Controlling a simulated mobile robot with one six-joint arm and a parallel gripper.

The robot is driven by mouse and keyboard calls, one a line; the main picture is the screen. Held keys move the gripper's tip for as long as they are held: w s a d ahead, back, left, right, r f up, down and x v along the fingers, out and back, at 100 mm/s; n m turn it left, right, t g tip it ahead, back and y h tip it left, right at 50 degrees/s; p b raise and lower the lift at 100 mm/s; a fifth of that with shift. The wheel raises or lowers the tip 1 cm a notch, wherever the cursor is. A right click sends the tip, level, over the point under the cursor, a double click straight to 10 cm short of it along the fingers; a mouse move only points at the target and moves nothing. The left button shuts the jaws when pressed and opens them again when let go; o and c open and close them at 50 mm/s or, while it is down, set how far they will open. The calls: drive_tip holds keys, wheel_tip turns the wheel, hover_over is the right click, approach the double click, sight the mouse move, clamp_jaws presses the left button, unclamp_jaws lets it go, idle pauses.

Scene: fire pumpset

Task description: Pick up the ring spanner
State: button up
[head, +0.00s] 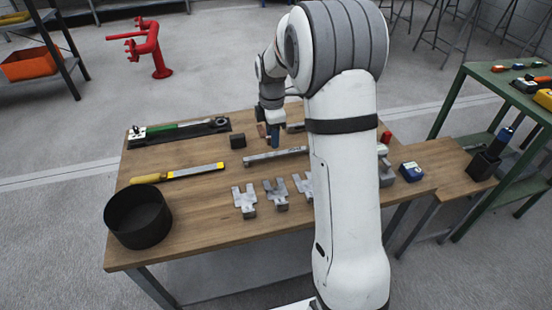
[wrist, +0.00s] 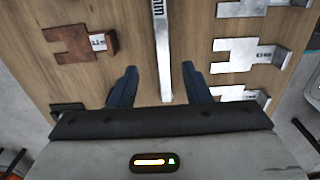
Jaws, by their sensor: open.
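My gripper (head: 275,136) is over the middle of the wooden table, with its blue fingers pointing down. In the wrist view my gripper (wrist: 160,72) is open, one finger on each side of a long grey metal bar (wrist: 162,40) marked "mm". The same bar (head: 275,155) lies on the table in the head view. No ring end shows on it, so I cannot tell if it is the ring spanner. A long black tray (head: 217,126) at the table's back left holds a green-handled tool (head: 165,128) and a silver one, whose type is unclear. My arm hides part of the table.
Notched silver blocks (head: 245,200) stand in front of the bar, and a notched brown block (wrist: 78,42) lies to its left in the wrist view. A file (head: 185,172), a black round bin (head: 138,217) and a dark cube (head: 237,141) are also on the table.

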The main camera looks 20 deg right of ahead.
sight(273, 154)
wheel_tip(273, 154, down, 7)
drive_tip(key=shift+s+r+b, duration=0.1)
drive_tip(key=shift+s+b, duration=0.05)
drive_tip(key=shift+b, duration=0.7)
drive_tip(key=shift+c, duration=0.4)
clamp_jaws()
